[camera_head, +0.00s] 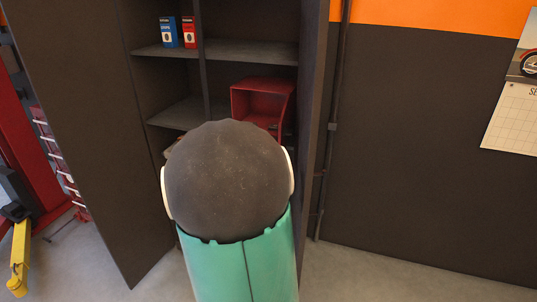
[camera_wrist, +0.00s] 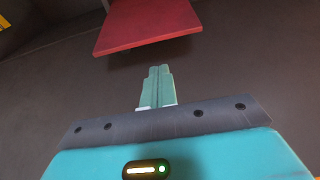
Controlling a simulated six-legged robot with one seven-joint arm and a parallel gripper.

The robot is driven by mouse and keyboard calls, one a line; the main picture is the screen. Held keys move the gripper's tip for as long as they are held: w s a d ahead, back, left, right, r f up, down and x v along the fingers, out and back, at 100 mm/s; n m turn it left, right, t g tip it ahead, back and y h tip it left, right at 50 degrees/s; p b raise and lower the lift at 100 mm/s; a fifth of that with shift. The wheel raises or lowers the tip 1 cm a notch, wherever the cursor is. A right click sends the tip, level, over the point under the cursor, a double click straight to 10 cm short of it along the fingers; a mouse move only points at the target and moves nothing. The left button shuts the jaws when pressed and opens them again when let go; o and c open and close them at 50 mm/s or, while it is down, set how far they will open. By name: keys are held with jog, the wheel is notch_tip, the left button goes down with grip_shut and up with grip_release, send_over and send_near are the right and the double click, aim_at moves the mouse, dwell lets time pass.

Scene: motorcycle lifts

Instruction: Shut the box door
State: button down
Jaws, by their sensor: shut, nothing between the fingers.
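A red box (camera_head: 262,84) sits on a shelf in the dark cabinet. Its front looks open, with the inside showing. A red panel (camera_head: 287,108) at its right side looks like its door, standing out toward me. My arm hides the lower part of the box. In the wrist view, a flat red panel (camera_wrist: 145,27) is at the top; I cannot tell whether it is the door or another side of the box. My gripper (camera_wrist: 158,70) is shut and empty, its tips just below that panel's edge in the picture. My gripper is hidden in the head view.
The cabinet's left door (camera_head: 90,120) stands open, and a right door (camera_head: 313,110) stands close beside the red box. A blue carton (camera_head: 168,32) and a red carton (camera_head: 189,32) stand on the upper shelf (camera_head: 240,52). Floor (camera_head: 400,275) shows clear at the right.

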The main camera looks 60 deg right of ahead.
jog(key=d, duration=0.9)
jog(key=shift+w, duration=0.2)
